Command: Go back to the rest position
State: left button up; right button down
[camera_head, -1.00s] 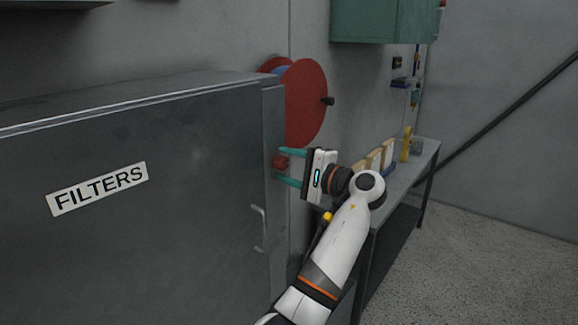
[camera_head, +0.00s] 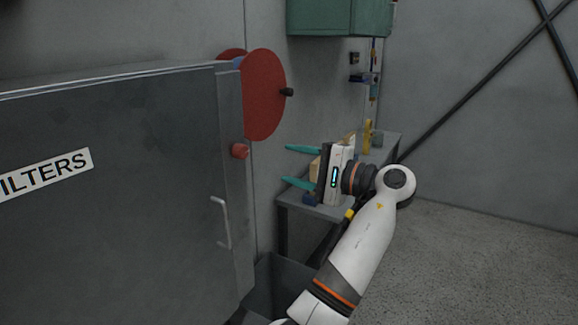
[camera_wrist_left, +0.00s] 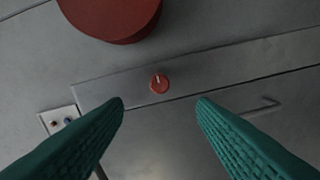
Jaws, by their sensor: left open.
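My left gripper (camera_head: 301,168) is in the middle of the head view, with its two teal fingers spread apart and nothing between them. Its fingers point left, toward the grey cabinet (camera_head: 110,200), with a clear gap to it. A red knob (camera_head: 239,151) is on the cabinet's right edge, left of the fingertips. In the left wrist view the red knob (camera_wrist_left: 159,84) shows ahead, between and beyond the open fingers (camera_wrist_left: 160,104). My right gripper is in neither view.
A red hose reel (camera_head: 265,95) stands out from the wall above the knob. The cabinet has a handle (camera_head: 222,222). A shelf table (camera_head: 312,208) with several items stands behind my gripper. A green wall cabinet (camera_head: 335,18) hangs above. Open floor (camera_head: 470,270) lies at right.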

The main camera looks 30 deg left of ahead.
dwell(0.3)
